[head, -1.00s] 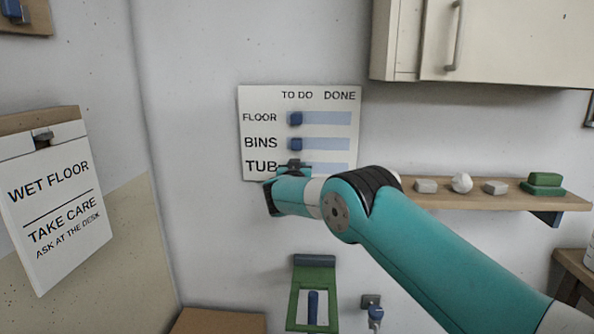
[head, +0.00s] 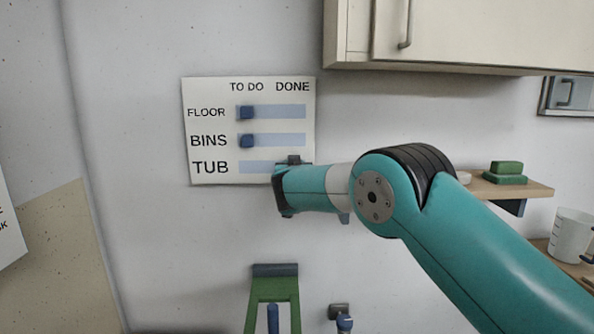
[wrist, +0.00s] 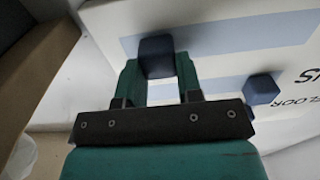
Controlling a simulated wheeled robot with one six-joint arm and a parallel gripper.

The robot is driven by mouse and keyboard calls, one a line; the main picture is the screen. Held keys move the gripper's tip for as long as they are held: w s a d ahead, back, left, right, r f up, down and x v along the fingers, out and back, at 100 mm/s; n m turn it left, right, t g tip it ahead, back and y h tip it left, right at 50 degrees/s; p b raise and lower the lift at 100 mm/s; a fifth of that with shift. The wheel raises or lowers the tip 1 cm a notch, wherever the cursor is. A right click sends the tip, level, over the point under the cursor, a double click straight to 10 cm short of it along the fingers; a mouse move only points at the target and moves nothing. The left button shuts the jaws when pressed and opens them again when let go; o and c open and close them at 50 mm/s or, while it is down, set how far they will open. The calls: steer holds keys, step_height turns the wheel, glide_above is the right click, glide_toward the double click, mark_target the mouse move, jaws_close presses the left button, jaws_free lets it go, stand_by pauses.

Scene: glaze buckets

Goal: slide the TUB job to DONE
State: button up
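The white job board (head: 214,92) hangs on the wall, with rows FLOOR, BINS and TUB and columns TO DO and DONE. The TUB track (head: 258,167) is bare at its TO DO end. My gripper (head: 293,163) is at its DONE end and hides that part in the head view. In the wrist view my gripper (wrist: 158,75) has its two fingers on either side of the blue TUB knob (wrist: 156,55), which fills the space between them. The FLOOR knob (head: 247,112) and BINS knob (head: 247,141) sit at TO DO.
A pale cabinet (head: 450,35) hangs above right. A wooden shelf (head: 530,190) with green blocks (head: 506,170) is at the right, partly behind my arm. A green bracket-like holder (head: 274,290) and a small wall fitting (head: 340,312) are below the board.

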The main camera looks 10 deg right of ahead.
steer(key=o, duration=0.5)
steer(key=shift+d, duration=0.2)
steer(key=shift+c, duration=0.2)
steer(key=shift+s, duration=0.1)
steer(key=s+a+b, duration=0.1)
steer(key=s+b, duration=0.5)
steer(key=s, duration=1.1)
steer(key=shift+s+a+b, duration=0.15)
steer(key=shift+a+b, duration=0.05)
steer(key=shift+b, duration=0.1)
